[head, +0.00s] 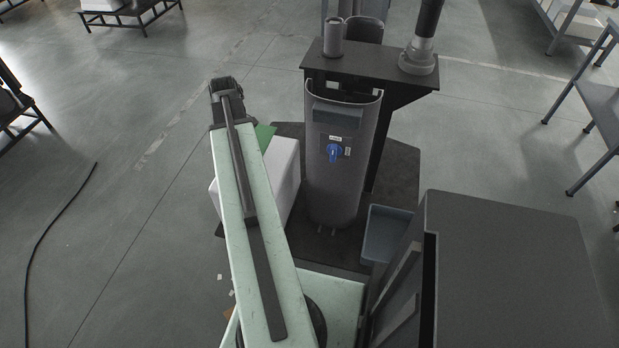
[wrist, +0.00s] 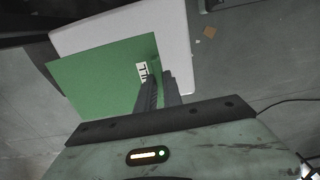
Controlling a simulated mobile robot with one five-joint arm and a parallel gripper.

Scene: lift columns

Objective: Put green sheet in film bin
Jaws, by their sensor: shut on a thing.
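The green sheet (wrist: 95,78) is flat and has a small white label with dark marks near its right edge. My gripper (wrist: 160,80) is shut on that edge in the wrist view. The sheet lies over a white box-like thing (wrist: 177,28); I cannot tell whether the two touch. In the head view, a corner of the green sheet (head: 265,136) shows beside my arm, above the white box (head: 285,172). My arm hides the gripper and most of the sheet there. I see no film bin name; the white box may be it.
A dark shelf (head: 365,70) stands behind. A black cable (head: 60,215) lies on open floor at left.

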